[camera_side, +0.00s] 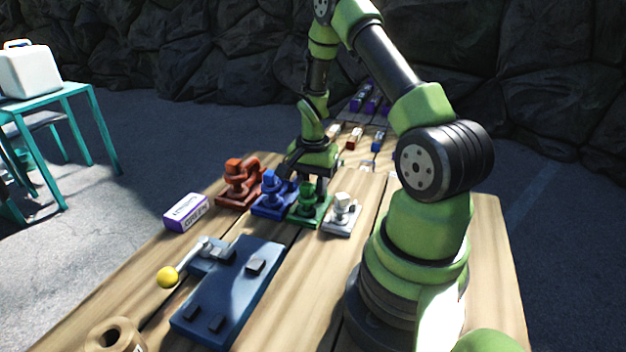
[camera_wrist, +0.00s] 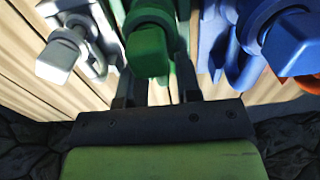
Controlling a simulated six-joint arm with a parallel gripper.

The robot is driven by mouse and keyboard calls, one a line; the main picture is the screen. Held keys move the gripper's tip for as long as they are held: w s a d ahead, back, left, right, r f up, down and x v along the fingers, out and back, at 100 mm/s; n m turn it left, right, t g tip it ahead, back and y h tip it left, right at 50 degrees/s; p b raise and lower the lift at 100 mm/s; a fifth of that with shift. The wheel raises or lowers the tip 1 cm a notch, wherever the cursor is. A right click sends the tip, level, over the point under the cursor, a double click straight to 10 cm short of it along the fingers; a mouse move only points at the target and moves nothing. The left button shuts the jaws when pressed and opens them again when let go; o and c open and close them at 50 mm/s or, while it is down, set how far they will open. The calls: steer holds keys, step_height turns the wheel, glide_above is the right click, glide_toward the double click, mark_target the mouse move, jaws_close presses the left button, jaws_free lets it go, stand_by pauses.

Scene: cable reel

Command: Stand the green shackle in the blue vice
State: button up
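The green shackle (camera_side: 308,203) stands on a green base in a row of coloured shackles. It also shows between my fingers in the wrist view (camera_wrist: 150,40). My gripper (camera_side: 316,186) points down over the green shackle, with one finger on each side of it. In the wrist view my gripper (camera_wrist: 157,85) looks open, with wood visible between the fingers; whether they touch the shackle is hidden. The blue vice (camera_side: 240,290) is a flat grey-blue plate with dark blocks and a yellow-knobbed lever, nearer the camera. No shackle stands in it.
A blue shackle (camera_side: 275,190) and a white shackle (camera_side: 342,212) stand close on either side. A red shackle (camera_side: 240,182) is beyond the blue one. A purple-white box (camera_side: 186,212) and a cardboard roll (camera_side: 115,337) lie on the wooden table. Small parts lie at the far end.

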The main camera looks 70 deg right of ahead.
jaws_close()
steer(key=shift+r, duration=0.15)
steer(key=shift+r, duration=2.4)
